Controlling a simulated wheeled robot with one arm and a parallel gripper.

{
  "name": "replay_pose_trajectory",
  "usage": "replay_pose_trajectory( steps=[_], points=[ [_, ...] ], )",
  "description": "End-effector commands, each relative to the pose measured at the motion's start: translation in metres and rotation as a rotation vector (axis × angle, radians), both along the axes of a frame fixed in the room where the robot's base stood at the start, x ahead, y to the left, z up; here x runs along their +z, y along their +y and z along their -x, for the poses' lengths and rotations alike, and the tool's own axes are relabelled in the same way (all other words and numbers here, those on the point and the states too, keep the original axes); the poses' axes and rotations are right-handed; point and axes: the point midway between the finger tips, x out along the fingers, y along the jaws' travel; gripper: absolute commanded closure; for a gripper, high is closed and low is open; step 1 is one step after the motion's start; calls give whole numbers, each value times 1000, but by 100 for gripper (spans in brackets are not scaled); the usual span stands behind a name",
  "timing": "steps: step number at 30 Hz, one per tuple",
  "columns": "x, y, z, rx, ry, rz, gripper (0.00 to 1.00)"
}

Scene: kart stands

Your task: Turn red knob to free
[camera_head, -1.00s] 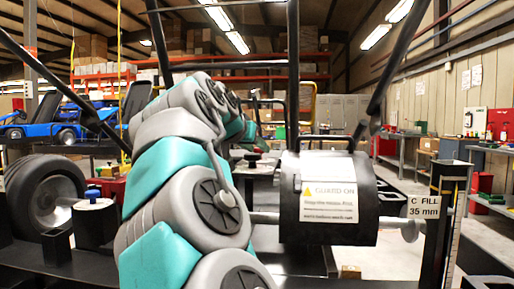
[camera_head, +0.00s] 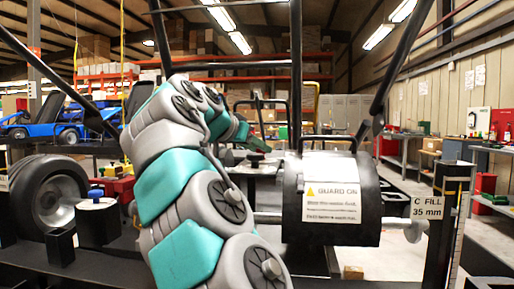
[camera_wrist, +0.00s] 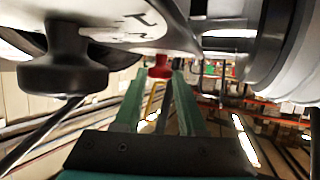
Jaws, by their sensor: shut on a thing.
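The plate's markings are too cut off to read.
A larger black knob (camera_wrist: 65,62) hangs left of my fingers in the wrist view. In the head view a black drum with a "GUARD ON" label (camera_head: 332,203) stands close right of my arm. A blue-capped post (camera_head: 97,220) and a wheel (camera_head: 50,197) are left.

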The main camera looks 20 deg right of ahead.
Motion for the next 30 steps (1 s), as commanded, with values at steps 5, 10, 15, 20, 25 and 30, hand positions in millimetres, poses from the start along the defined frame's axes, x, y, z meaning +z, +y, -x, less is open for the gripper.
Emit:
replay_pose_trajectory(
  steps=[5, 10, 15, 20, 25, 30],
  points=[
    [-1, 0, 0, 0, 1, -2, 100],
    [-1, 0, 0, 0, 2, -1, 51],
    [-1, 0, 0, 0, 2, -1, 32],
    [0, 0, 0, 1, 1, -1, 32],
    [1, 2, 1, 1, 1, -1, 32],
    [6, 14, 7, 3, 0, 0, 32]
  ],
)
